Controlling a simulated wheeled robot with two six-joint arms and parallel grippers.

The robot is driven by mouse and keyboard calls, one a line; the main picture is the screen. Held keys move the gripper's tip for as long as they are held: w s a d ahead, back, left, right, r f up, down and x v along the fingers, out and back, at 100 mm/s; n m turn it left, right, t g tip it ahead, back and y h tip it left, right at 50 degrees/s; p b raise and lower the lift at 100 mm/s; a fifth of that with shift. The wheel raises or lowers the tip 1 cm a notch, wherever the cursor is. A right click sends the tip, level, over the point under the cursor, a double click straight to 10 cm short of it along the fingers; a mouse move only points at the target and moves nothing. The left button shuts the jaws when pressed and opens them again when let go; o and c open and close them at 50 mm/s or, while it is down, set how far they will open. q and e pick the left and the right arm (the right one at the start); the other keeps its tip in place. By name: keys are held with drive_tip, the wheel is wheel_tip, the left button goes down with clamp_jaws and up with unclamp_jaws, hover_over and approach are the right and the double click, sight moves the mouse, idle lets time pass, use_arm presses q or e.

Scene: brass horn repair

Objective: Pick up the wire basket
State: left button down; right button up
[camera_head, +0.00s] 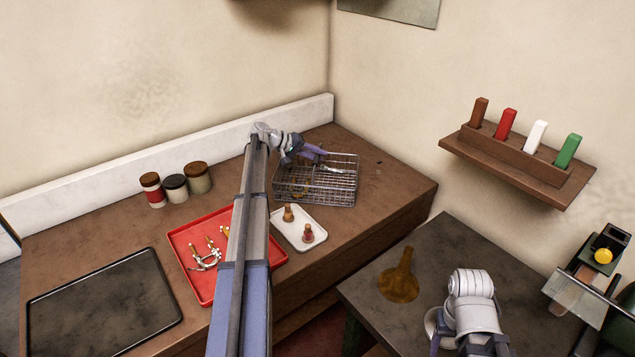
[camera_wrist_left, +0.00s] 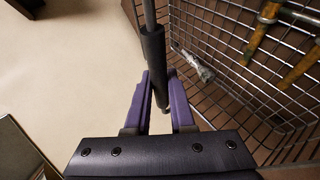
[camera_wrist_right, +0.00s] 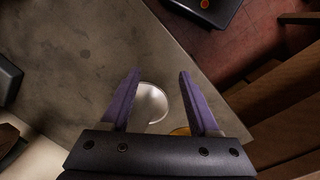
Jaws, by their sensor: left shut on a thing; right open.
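The wire basket (camera_head: 343,190) stands at the right end of the brown bench, with several metal and brass-coloured parts inside. My left gripper (camera_head: 318,152) reaches over the red tray to the basket's back left part. In the left wrist view, my left gripper (camera_wrist_left: 163,85) is shut on a dark sleeved bar, which looks like the handle of the basket; the wire mesh (camera_wrist_left: 215,55) is right beside it. My right gripper (camera_wrist_right: 155,80) is open and empty over the grey table, away from the basket.
A white tray (camera_head: 319,238) with two small parts stands just in front of the basket. A red tray (camera_head: 205,290), a black tray (camera_head: 100,305) and several jars (camera_head: 175,187) are farther left. A brass funnel-like piece (camera_head: 400,284) lies on the grey table (camera_head: 440,243).

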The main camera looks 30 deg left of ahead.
idle(0.8)
use_arm(q)
wheel_tip(320, 180, up, 10)
drive_tip(key=p, duration=1)
drive_tip(key=shift+f, duration=0.1)
